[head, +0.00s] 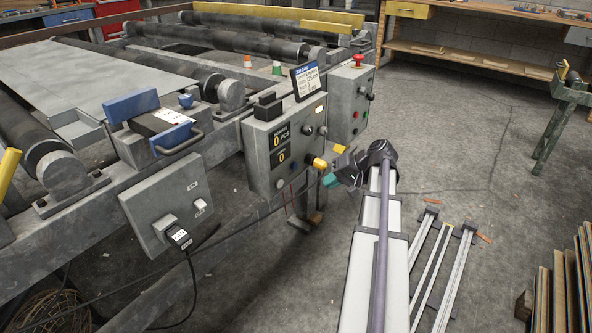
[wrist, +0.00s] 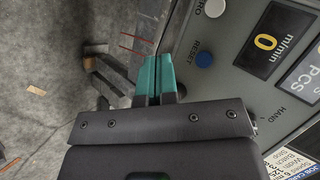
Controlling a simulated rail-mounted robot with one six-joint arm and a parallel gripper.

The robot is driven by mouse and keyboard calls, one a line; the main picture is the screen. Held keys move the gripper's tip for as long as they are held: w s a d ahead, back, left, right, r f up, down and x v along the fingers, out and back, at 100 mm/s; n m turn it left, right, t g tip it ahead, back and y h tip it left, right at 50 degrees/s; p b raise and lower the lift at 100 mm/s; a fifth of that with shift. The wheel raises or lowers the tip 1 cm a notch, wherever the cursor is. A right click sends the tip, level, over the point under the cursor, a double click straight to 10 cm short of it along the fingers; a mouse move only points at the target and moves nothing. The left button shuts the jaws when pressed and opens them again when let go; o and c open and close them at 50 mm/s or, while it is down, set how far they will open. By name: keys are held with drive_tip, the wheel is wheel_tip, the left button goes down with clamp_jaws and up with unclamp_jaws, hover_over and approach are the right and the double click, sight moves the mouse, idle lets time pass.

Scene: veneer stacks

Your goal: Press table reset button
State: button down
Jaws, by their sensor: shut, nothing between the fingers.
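The blue button (wrist: 204,59) labelled RESET is on the grey control panel (wrist: 228,75) in the wrist view. A white button (wrist: 214,7) labelled ZERO sits beside it. My gripper (wrist: 155,78) has teal fingers pressed together with nothing between them. Its tips appear just left of the blue button in the wrist view; I cannot tell the exact gap to the panel. In the head view my gripper (head: 330,180) is at the lower right of the control box (head: 297,118), close to its front face.
Another grey box (head: 345,112) with a red mushroom button (head: 358,60) stands behind. A switch box (head: 165,205) with a cable is at the left. Open concrete floor (head: 460,130) lies to the right.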

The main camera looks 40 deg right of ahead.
sight(295, 166)
drive_tip(key=shift+w, duration=0.15)
drive_tip(key=w+a, duration=0.2)
drive_tip(key=w, duration=0.6)
drive_tip(key=shift+a, duration=0.4)
drive_tip(key=shift+w, duration=0.2)
idle(1.4)
drive_tip(key=shift+w+a, duration=0.15)
drive_tip(key=shift+w, duration=0.1)
drive_tip(key=shift+w+a, duration=0.1)
drive_tip(key=shift+w, duration=0.4)
idle(0.5)
drive_tip(key=shift+s, duration=0.1)
drive_tip(key=shift+s+d, duration=0.25)
drive_tip(key=shift+s, duration=0.55)
drive_tip(key=shift+s, duration=0.1)
